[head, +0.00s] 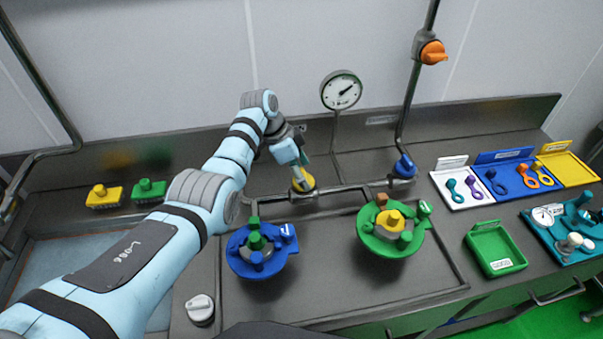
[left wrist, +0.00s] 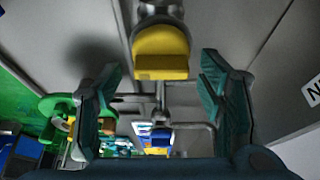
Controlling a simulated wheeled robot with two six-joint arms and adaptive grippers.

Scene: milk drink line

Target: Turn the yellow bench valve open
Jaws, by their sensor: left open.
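The yellow bench valve (head: 304,184) sits on the pipe at the back of the bench, left of the gauge. My left gripper (head: 297,164) is right at it and hides part of it in the head view. In the left wrist view the yellow valve handle (left wrist: 161,52) lies between the two spread teal fingers of my left gripper (left wrist: 162,70), with a gap on each side. The fingers are open and do not appear to touch the handle. My right gripper is not in view.
A blue valve (head: 404,167) is further right on the pipe, an orange valve (head: 433,52) is high on the wall pipe, and a gauge (head: 341,90) stands behind. Blue (head: 241,262) and green (head: 372,240) round fixtures stand in front. Coloured trays, including a green tray (head: 480,262), are at right.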

